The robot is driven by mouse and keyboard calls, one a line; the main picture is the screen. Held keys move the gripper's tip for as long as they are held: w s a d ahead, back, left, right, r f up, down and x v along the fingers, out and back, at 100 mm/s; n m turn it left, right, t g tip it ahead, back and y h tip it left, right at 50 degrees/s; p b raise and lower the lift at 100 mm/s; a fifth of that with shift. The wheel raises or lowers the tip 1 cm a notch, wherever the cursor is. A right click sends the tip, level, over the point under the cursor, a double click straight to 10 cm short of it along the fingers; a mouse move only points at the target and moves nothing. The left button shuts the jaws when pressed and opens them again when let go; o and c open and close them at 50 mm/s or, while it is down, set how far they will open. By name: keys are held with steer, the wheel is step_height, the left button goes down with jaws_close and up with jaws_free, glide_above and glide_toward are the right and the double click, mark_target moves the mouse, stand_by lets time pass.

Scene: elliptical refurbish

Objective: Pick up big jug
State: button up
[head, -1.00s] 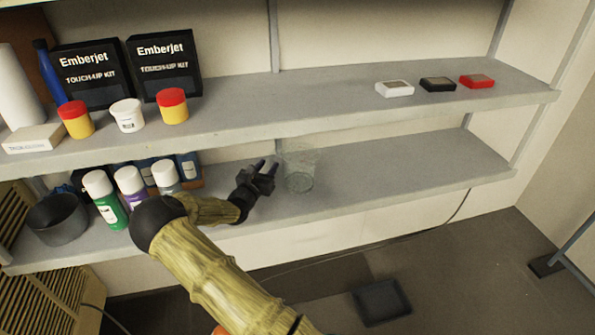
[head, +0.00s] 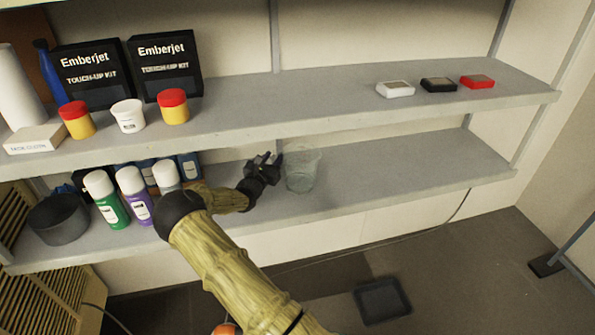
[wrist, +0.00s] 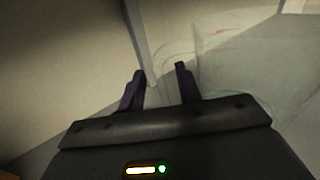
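The big jug (head: 302,172) is a clear, see-through container standing upright on the lower shelf, near its middle. In the wrist view the jug (wrist: 245,65) fills the upper right, with faint red marks on its wall. My gripper (head: 270,160) is just left of the jug. In the wrist view my gripper (wrist: 163,75) has its two fingers apart. A pale curved outline, perhaps the jug's handle, shows behind and between the fingers. I cannot tell whether a finger touches it. Nothing is clearly held.
Spray cans (head: 132,193) and a dark round pot (head: 58,218) stand left of my arm on the lower shelf (head: 400,170). The lower shelf right of the jug is clear.

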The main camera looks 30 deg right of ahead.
steer(key=shift+s, duration=0.1)
jaws_close()
steer(key=shift+d, duration=0.1)
